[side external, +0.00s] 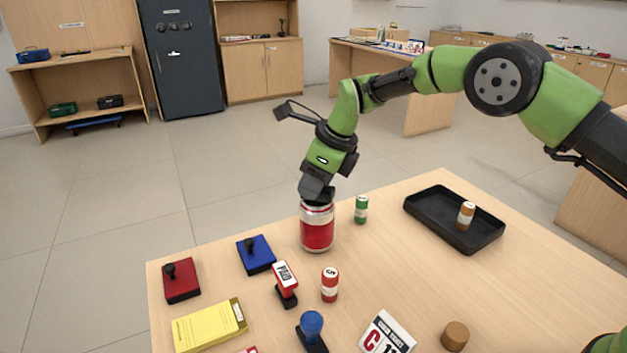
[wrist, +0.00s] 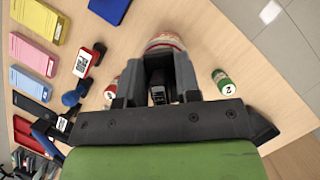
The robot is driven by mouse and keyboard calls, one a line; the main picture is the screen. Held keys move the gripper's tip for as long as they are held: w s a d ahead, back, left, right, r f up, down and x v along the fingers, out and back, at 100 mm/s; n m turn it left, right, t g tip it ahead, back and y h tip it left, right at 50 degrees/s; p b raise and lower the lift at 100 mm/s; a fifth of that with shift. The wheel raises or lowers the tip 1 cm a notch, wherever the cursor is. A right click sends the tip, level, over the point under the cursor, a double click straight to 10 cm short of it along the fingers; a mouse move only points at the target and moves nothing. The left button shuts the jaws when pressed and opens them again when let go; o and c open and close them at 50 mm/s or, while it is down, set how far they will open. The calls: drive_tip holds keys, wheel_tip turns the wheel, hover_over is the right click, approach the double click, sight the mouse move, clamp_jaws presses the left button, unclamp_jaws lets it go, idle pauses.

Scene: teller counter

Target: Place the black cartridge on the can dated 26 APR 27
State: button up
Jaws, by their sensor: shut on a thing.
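A large red can with a white band (side external: 317,230) stands upright on the counter; its top rim also shows in the wrist view (wrist: 166,40). No date is readable on it. My gripper (side external: 317,196) points down right at the can's top in the side view, hiding part of the top. In the wrist view my gripper (wrist: 158,75) is shut on a small black thing (wrist: 158,95), which looks like the black cartridge. It is mostly hidden by the fingers, and I cannot tell whether it touches the can.
A green cylinder (side external: 361,209) and a red cylinder (side external: 330,284) stand close to the can. A black tray (side external: 430,214) holds an orange cylinder (side external: 466,215). Ink pads (side external: 256,254), a PAID stamp (side external: 285,280) and a yellow pad (side external: 210,326) lie left and in front.

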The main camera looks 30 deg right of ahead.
drive_tip(key=shift+f, duration=0.15)
drive_tip(key=o, duration=0.9)
drive_tip(key=v, duration=1.2)
drive_tip(key=s+d+r+n+t, duration=0.25)
drive_tip(key=s+r+n, duration=0.35)
drive_tip(key=s+n, duration=0.3)
drive_tip(key=s+d+r+n+t, duration=0.1)
drive_tip(key=s+d+r+n, duration=0.5)
drive_tip(key=s, duration=0.5)
drive_tip(key=s+f+n+h, duration=0.1)
drive_tip(key=s+f+n, duration=0.3)
drive_tip(key=s+n, duration=0.4)
drive_tip(key=shift+s+a, duration=0.5)
drive_tip(key=shift+s, duration=0.2)
